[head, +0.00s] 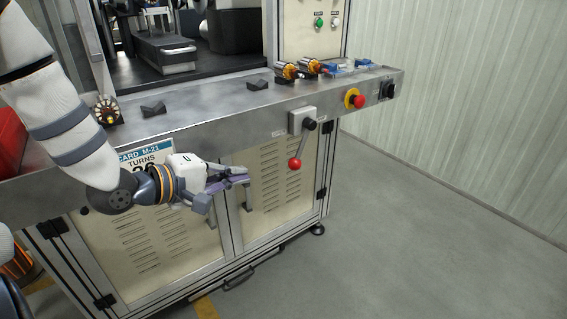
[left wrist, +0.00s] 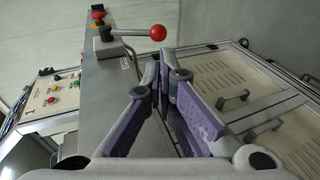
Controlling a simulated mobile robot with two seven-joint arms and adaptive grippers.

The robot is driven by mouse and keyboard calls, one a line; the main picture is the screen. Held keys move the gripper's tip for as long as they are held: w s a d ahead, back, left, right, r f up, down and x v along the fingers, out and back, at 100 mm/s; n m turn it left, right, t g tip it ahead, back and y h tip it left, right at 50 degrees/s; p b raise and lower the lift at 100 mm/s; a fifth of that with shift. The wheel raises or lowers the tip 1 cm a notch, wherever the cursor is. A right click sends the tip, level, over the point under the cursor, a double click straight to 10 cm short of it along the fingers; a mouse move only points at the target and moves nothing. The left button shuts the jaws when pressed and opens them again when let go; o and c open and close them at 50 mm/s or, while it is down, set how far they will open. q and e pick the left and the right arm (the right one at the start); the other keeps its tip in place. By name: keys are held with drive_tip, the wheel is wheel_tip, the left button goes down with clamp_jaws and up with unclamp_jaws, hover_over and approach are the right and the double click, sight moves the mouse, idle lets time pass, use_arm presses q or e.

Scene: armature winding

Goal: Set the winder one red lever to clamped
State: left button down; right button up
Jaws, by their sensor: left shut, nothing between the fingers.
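The winder's red lever (head: 295,162) is a rod with a red ball knob, on a grey block on the machine's front rail. In the head view it hangs down from its pivot, tilted slightly left, with the knob in front of the cabinet. The left wrist view shows the red knob (left wrist: 158,32) and its rod beyond the fingers. My left gripper (head: 243,176) is shut and empty, left of the knob and slightly lower in the head view, apart from it. Its purple finger pads (left wrist: 160,68) also show in the left wrist view. My right gripper is not in view.
A red emergency button (head: 354,98) and a black switch (head: 387,90) sit on the rail to the right. Wound armatures (head: 287,71) and black V-blocks (head: 153,108) stand on top. A card (head: 146,152) is behind my left wrist. The floor (head: 400,220) to the right is clear.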

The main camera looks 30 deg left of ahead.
use_arm(q)
approach(290, 166)
drive_tip(key=x, duration=0.2)
drive_tip(key=b+x, duration=0.1)
drive_tip(key=x, duration=0.1)
drive_tip(key=b+x, duration=0.1)
drive_tip(key=x, duration=0.1)
drive_tip(key=shift+f, duration=0.3)
drive_tip(key=shift+w+d+r, duration=0.1)
drive_tip(key=shift+w+d, duration=0.05)
drive_tip(key=shift+w, duration=0.3)
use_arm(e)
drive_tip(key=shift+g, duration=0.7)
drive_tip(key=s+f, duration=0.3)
